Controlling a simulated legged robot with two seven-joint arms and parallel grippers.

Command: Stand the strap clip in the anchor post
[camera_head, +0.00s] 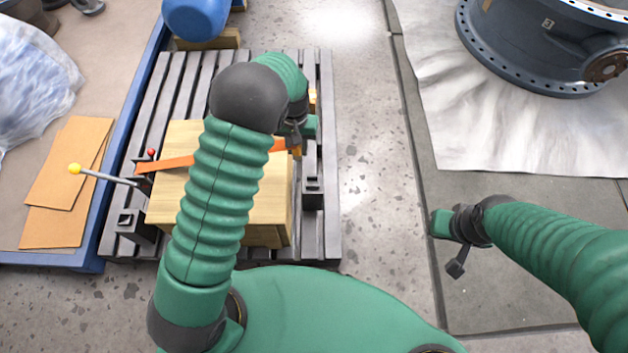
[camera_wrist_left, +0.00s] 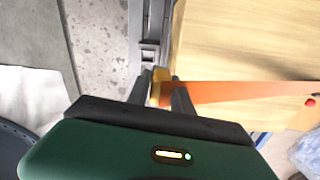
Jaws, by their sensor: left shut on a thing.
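My left gripper (camera_head: 297,143) is shut on the strap clip (camera_wrist_left: 157,90), a small yellow-brown piece at the end of an orange strap (camera_wrist_left: 240,92). In the head view, the clip (camera_head: 296,151) shows just below the fingers, by the right edge of the wooden crate. A dark anchor post (camera_head: 313,190) with a square opening stands on the pallet, right of the crate; it also shows in the left wrist view (camera_wrist_left: 150,55), beyond the fingertips. The clip appears apart from the post. My right gripper (camera_head: 456,262) hangs over the grey mat at right; its finger gap is unclear.
The wooden crate (camera_head: 268,205) sits on a grey slatted pallet (camera_head: 326,232). Another dark post (camera_head: 128,221) stands at its left, below a yellow-knobbed lever (camera_head: 105,176). A blue rounded object (camera_head: 196,17) is behind. A large flanged valve (camera_head: 545,45) lies far right. Speckled floor (camera_head: 370,170) is clear.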

